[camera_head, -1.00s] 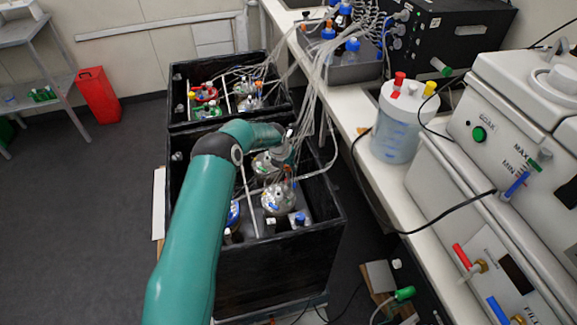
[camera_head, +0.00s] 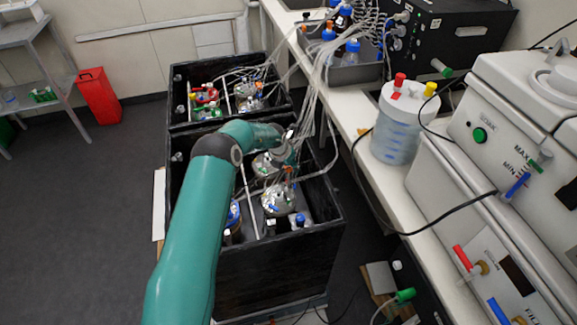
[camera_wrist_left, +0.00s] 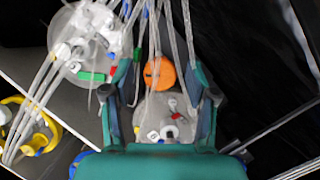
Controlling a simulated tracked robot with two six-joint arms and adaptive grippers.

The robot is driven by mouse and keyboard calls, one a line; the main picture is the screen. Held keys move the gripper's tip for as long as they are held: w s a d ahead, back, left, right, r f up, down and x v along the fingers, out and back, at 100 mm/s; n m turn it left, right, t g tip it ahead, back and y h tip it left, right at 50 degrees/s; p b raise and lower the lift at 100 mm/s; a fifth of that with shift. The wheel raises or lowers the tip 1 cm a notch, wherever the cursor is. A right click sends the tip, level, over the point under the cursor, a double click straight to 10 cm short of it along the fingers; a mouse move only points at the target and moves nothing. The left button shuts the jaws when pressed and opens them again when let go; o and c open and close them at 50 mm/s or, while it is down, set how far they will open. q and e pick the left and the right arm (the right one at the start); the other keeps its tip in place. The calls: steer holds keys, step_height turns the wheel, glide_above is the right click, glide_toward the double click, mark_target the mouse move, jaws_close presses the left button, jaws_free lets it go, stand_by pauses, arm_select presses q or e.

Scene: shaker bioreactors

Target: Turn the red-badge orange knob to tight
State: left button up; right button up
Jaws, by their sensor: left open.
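An orange round knob (camera_wrist_left: 159,73) sits in the left wrist view, between and slightly beyond the fingers of my left gripper (camera_wrist_left: 158,92). The fingers stand apart on either side of it, with no contact visible. A clear vessel lid (camera_wrist_left: 150,128) with white fittings and a small red mark lies just below the knob, partly hidden by the gripper body. I cannot tell whether that mark is the knob's badge. In the head view, my left gripper (camera_head: 289,155) is over the front black box, among the tubes, and its fingers are hard to make out. My right gripper is not in view.
Thin tubes (camera_head: 315,95) run from the bench into the black box (camera_head: 275,262), close around my gripper. Another vessel lid (camera_wrist_left: 85,45) lies at upper left in the wrist view. A white-lidded container (camera_head: 398,125) stands on the bench at right.

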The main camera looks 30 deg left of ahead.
arm_select(q)
steer(key=v, duration=1.1)
steer(key=shift+r, duration=0.3)
steer(key=shift+s, duration=0.2)
